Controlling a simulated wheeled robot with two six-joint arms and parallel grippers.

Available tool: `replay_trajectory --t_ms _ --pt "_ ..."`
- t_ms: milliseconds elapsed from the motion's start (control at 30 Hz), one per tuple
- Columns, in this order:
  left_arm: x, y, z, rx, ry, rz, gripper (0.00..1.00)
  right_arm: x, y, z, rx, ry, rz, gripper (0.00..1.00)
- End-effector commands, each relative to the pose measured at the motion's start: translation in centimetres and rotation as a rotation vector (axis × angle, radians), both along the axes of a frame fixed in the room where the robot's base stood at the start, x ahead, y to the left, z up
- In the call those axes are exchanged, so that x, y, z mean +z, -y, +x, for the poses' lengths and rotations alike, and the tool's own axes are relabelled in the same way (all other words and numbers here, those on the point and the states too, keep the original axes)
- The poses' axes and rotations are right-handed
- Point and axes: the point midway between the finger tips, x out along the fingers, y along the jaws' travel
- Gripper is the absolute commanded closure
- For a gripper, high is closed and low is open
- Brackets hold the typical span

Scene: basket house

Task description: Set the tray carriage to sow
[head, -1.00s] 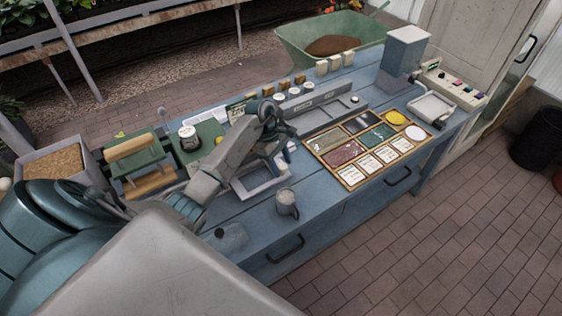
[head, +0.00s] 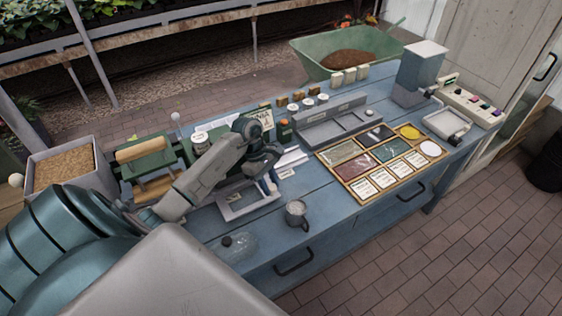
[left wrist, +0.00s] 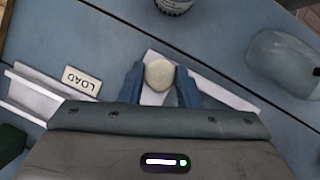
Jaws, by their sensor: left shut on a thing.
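The tray carriage (head: 236,212) is a pale grey frame on the blue bench, left of the metal mug. My left gripper (head: 270,184) is over its right part. In the left wrist view the blue fingers of my left gripper (left wrist: 160,84) are shut on a round cream knob (left wrist: 159,74), with the pale carriage frame (left wrist: 222,90) below it. A LOAD label (left wrist: 82,82) sits beside a pale rail (left wrist: 35,92) to the left of the knob. No label reading sow is legible. My right gripper is out of view.
A metal mug (head: 297,213) and a clear glass vessel (head: 236,246) stand near the front edge. A green roller machine (head: 150,165) is on the left. A wooden-framed board of cards (head: 384,160) lies right of the carriage.

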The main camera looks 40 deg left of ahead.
Motion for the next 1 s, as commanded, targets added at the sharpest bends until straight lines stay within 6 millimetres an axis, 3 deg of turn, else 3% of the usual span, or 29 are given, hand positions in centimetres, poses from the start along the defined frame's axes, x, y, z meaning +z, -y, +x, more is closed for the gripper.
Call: replay_trajectory --t_ms 300,333,433,800,1000 --pt "0.2 -0.1 -0.1 -0.001 0.004 0.001 1.00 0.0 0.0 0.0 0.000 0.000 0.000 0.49" --pt "0.2 -0.1 -0.1 -0.002 0.004 0.001 0.66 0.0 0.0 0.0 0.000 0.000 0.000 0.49" --pt "0.2 -0.1 -0.1 -0.001 0.003 0.001 0.49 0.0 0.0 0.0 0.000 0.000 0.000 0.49" --pt "0.4 -0.1 -0.1 -0.002 0.004 0.001 0.49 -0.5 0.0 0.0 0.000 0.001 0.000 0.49" --pt "3.0 -0.2 0.0 -0.003 0.010 0.005 0.49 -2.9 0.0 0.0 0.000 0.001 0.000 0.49"
